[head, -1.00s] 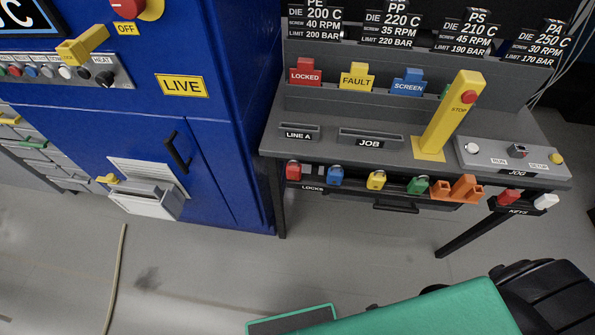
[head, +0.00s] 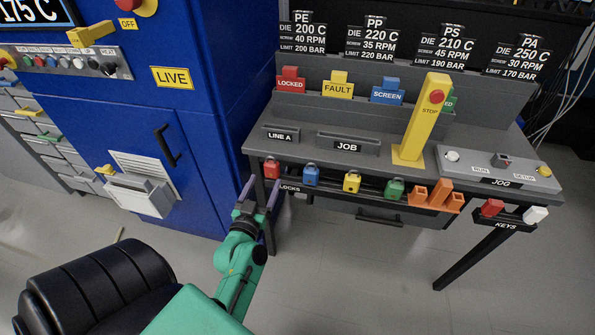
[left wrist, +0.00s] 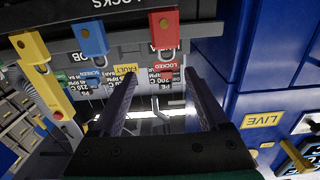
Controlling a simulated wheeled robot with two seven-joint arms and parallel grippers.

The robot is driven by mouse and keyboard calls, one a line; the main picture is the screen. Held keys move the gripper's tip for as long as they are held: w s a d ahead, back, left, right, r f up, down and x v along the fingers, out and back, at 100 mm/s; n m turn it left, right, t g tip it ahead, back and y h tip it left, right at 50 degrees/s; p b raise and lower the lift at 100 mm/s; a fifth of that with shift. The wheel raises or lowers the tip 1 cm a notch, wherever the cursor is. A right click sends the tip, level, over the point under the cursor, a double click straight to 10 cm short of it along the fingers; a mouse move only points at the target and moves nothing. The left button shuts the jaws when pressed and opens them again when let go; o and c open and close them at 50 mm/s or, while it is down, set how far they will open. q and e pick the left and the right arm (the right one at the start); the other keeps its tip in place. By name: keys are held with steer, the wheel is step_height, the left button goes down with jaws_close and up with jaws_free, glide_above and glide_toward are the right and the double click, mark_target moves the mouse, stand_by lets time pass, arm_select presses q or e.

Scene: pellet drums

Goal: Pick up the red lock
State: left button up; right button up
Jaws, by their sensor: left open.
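The red lock (head: 271,168) hangs at the left end of the LOCKS rail under the front edge of the grey bench (head: 330,160). It also shows in the left wrist view (left wrist: 164,32), at the top and upside down, with its shackle visible. My left gripper (head: 261,190) is open and empty, just below and in front of the red lock in the head view. In the left wrist view the two fingers (left wrist: 163,82) are spread, with the lock beyond their tips, roughly centred between them. My right gripper is not in view.
A blue lock (head: 311,175) hangs right beside the red one, then a yellow lock (head: 352,183) and a green lock (head: 394,189). An orange hasp (head: 435,197) is further right. The blue machine cabinet (head: 215,120) stands close on the left.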

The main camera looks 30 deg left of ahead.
mark_target(272, 162)
arm_select(q)
steer(key=x, duration=0.7)
steer(key=shift+a+f+b, duration=0.3)
steer(key=shift+a+b, duration=0.05)
steer(key=shift+b, duration=0.05)
steer(key=x, duration=0.2)
steer(key=b+x, duration=0.1)
steer(key=x, duration=0.3)
steer(key=shift+s+a, duration=0.15)
steer(key=shift+a, duration=0.15)
steer(key=shift+w+a, duration=0.1)
steer(key=shift+w, duration=0.15)
steer(key=shift+s, duration=0.1)
steer(key=shift+c, duration=0.6)
steer(key=shift+r, duration=0.1)
jaws_close()
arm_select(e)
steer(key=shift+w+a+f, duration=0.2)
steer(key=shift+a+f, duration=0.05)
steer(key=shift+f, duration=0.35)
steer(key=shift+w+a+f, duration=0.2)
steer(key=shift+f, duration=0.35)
